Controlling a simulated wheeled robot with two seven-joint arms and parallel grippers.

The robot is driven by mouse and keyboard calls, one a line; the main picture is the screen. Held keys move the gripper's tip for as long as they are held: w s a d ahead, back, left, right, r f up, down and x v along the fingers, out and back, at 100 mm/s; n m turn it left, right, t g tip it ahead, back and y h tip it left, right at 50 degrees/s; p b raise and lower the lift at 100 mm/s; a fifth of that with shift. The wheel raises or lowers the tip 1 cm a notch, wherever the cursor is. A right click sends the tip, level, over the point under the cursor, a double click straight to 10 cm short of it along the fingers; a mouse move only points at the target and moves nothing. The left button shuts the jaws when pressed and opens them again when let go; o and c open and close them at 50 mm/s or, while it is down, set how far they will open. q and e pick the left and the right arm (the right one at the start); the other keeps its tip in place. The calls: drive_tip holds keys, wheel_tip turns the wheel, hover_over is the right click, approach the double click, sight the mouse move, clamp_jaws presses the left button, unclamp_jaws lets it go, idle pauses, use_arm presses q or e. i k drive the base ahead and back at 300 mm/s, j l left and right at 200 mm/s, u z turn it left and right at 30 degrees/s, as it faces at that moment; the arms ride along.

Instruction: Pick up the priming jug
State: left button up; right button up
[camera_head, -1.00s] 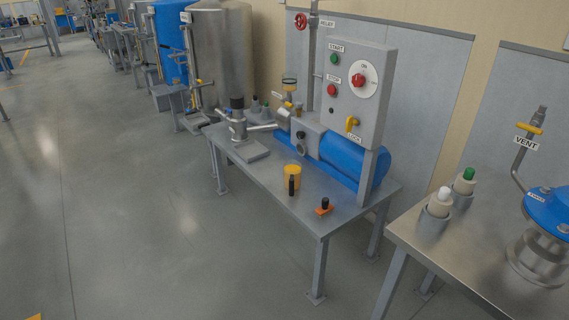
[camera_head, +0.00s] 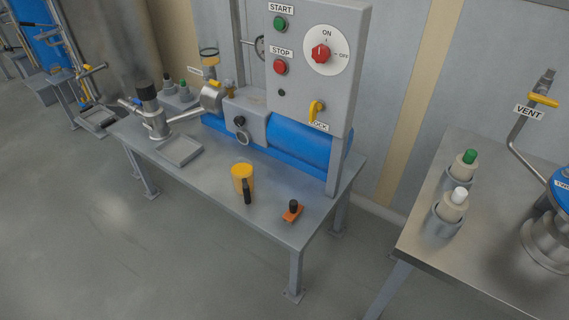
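The priming jug appears to be the small yellow cup-shaped vessel (camera_head: 241,174) with a dark upright handle (camera_head: 247,192) on its near side. It stands upright on the grey metal table (camera_head: 215,212), near the front edge and in front of the blue motor. Nothing touches it. Neither of my grippers shows in the head view.
An orange block with a black knob (camera_head: 292,212) lies right of the jug. A blue motor (camera_head: 300,142) and grey control box (camera_head: 318,65) stand behind. A valve with a tray (camera_head: 180,151) is at left. A second table (camera_head: 430,255) holds bottles at right. Floor in front is clear.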

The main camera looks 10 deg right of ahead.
sight(242, 170)
drive_tip(key=i+j+z, duration=0.8)
drive_tip(key=k+l, duration=0.05)
drive_tip(key=l, duration=0.05)
